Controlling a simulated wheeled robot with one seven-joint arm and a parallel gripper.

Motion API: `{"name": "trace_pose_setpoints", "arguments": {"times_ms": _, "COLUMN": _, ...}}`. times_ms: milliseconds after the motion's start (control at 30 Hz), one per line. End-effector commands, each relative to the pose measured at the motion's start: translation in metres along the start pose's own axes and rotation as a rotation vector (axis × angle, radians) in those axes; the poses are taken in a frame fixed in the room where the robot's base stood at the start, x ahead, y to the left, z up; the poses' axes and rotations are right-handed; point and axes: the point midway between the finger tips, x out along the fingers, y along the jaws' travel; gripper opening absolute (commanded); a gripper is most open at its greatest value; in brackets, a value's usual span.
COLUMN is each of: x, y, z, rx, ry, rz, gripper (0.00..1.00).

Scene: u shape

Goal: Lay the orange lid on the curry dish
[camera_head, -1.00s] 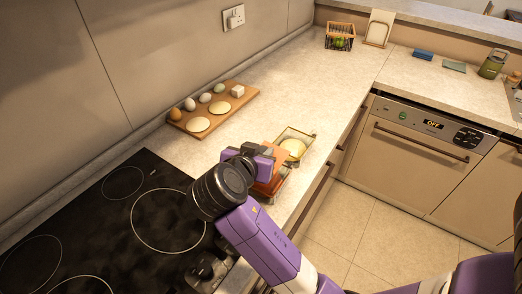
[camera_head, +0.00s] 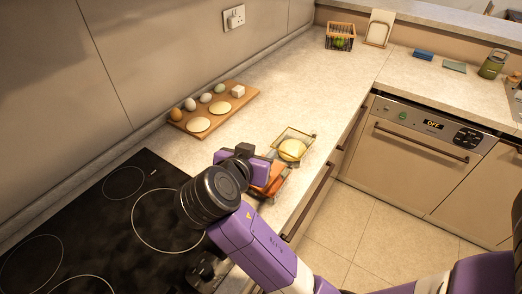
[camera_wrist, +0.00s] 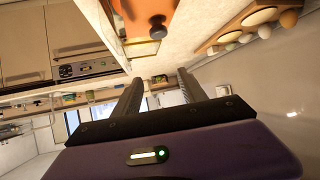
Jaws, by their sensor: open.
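The orange lid (camera_head: 274,179) is at the counter's front edge, partly hidden behind my gripper in the head view. In the wrist view the orange lid (camera_wrist: 138,18) fills the top centre, with a dark knob (camera_wrist: 158,29) on it. A glass dish, which I take for the curry dish, shows only in part around the lid. I cannot tell whether the lid sits evenly on it. My gripper (camera_wrist: 160,82) is open and empty, its fingertips apart from the knob. It also shows in the head view (camera_head: 256,163), just left of the lid.
A glass dish with pale yellow contents (camera_head: 292,150) stands just behind the lid. A wooden board (camera_head: 214,109) with eggs and pale rounds lies by the wall. A black hob (camera_head: 120,225) is at left. The counter between the board and the wire basket (camera_head: 340,38) is clear.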

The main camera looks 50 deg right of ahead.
Motion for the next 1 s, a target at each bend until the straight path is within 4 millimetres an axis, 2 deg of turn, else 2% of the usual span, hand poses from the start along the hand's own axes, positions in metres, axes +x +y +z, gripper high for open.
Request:
{"name": "trace_pose_setpoints", "arguments": {"times_ms": 33, "x": -0.012, "y": -0.002, "z": 0.001, "rx": 0.002, "ry": 0.002, "rz": -0.006, "gripper": 0.49}}
{"name": "trace_pose_setpoints", "arguments": {"times_ms": 200, "x": -0.049, "y": -0.002, "z": 0.001, "rx": 0.001, "ry": 0.002, "rz": -0.006, "gripper": 0.49}}
{"name": "trace_pose_setpoints", "arguments": {"times_ms": 400, "x": -0.079, "y": -0.001, "z": 0.000, "rx": 0.001, "ry": 0.001, "rz": -0.003, "gripper": 0.49}}
{"name": "trace_pose_setpoints", "arguments": {"times_ms": 600, "x": -0.090, "y": 0.000, "z": 0.000, "rx": 0.001, "ry": 0.001, "rz": 0.000, "gripper": 0.49}}
{"name": "trace_pose_setpoints", "arguments": {"times_ms": 1000, "x": -0.091, "y": 0.000, "z": 0.000, "rx": 0.001, "ry": 0.001, "rz": 0.001, "gripper": 0.49}}
